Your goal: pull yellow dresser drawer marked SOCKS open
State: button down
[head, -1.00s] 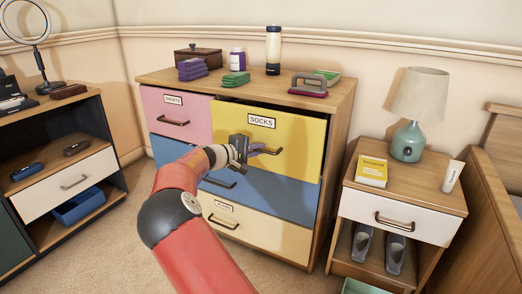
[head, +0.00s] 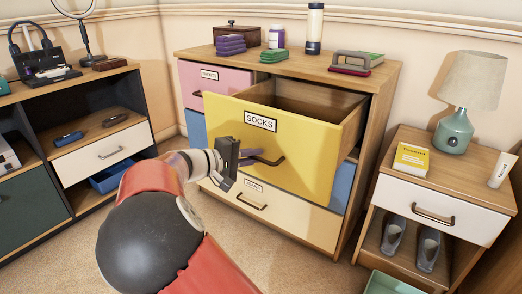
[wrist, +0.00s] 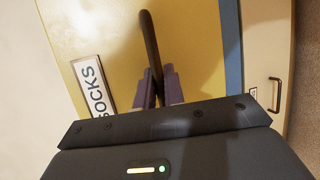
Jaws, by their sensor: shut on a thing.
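The yellow drawer (head: 290,150) marked SOCKS (head: 261,121) stands well out from the wooden dresser (head: 385,75), and its visible inside looks empty. Its dark bar handle (head: 272,161) is on the front face, below and right of the label. My gripper (head: 258,157) is at the handle, its fingers shut on it. In the wrist view the dark handle (wrist: 149,45) runs between the two purple-grey fingers (wrist: 160,88), and the SOCKS label (wrist: 92,86) lies to the left. Part of the handle is hidden by the fingers.
A pink drawer (head: 202,78) is beside the yellow one, and a cream drawer (head: 290,215) is below. The nightstand (head: 425,205) stands to the right with a lamp (head: 455,130). A dark shelf unit (head: 75,135) is at left. Carpet lies in front.

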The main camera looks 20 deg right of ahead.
jog(key=shift+s+a, duration=0.25)
jog(key=shift+a, duration=0.05)
jog(key=c, duration=1.5)
grip_release()
jog(key=v, duration=0.7)
jog(key=shift+a+p, duration=0.3)
jog(key=shift+a, duration=0.1)
jog(key=shift+s, duration=0.1)
